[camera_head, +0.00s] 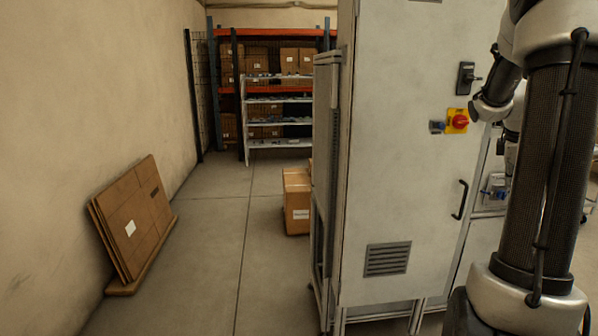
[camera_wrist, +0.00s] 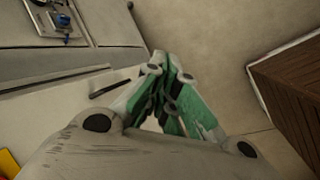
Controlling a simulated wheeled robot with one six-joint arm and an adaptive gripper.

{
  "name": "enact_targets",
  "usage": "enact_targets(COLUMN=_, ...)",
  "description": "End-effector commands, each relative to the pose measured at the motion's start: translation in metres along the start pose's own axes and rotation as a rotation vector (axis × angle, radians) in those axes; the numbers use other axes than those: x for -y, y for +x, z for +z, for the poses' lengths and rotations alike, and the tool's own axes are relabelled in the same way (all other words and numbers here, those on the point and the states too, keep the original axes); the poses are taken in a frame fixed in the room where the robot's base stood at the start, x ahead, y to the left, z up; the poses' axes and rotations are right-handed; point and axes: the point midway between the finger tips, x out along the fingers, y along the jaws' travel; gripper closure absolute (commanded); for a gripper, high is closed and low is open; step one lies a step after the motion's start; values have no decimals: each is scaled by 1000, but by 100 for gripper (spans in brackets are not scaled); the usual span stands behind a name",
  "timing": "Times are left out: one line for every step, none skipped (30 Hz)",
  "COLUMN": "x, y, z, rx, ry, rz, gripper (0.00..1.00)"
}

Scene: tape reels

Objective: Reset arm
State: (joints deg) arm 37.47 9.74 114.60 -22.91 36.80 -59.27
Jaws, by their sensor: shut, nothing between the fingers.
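My gripper (camera_wrist: 167,72) shows in the wrist view, with green and grey fingers. Its fingertips are together and nothing is held between them. Below the fingers in that view lie the concrete floor (camera_wrist: 215,35) and the side of a grey cabinet. In the head view my arm rises along the right side, bent at the top. The gripper itself cannot be made out there.
A tall grey cabinet (camera_head: 400,130) with a red switch stands close, left of my arm. Flattened cardboard (camera_head: 132,222) leans on the left wall. A cardboard box (camera_head: 297,203) sits beside the cabinet. Shelves (camera_head: 278,115) stand at the back. The aisle floor (camera_head: 215,230) is clear.

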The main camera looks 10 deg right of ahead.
Motion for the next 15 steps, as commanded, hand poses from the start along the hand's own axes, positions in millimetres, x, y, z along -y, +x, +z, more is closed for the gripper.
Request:
enact_targets(x=30, y=-18, z=-8, rx=-12, ry=154, rz=-39, gripper=100)
enact_targets(x=51, y=-28, z=-13, rx=-17, ry=260, rz=-67, gripper=100)
enact_targets(x=80, y=-44, z=-21, rx=-23, ry=399, rz=-105, gripper=100)
enact_targets(x=102, y=-56, z=-26, rx=-26, ry=498, rz=-134, gripper=100)
enact_targets(x=125, y=-67, z=-32, rx=-29, ry=587, rz=-162, gripper=100)
enact_targets(x=153, y=-82, z=-39, rx=-34, ry=688, rz=-197, gripper=100)
enact_targets(x=174, y=-93, z=-43, rx=-38, ry=753, rz=-220, gripper=100)
enact_targets(x=194, y=-102, z=-46, rx=-43, ry=807, rz=-242, gripper=100)
enact_targets(x=219, y=-114, z=-50, rx=-51, ry=865, rz=-271, gripper=100)
enact_targets(x=237, y=-122, z=-53, rx=-61, ry=895, rz=-290, gripper=100)
enact_targets(x=254, y=-130, z=-55, rx=-74, ry=916, rz=-307, gripper=100)
enact_targets(x=275, y=-138, z=-57, rx=-93, ry=925, rz=-327, gripper=100)
enact_targets(x=288, y=-144, z=-59, rx=-114, ry=919, rz=-336, gripper=100)
enact_targets(x=299, y=-149, z=-60, rx=-137, ry=900, rz=-343, gripper=100)
enact_targets(x=311, y=-156, z=-62, rx=-172, ry=873, rz=-346, gripper=100)
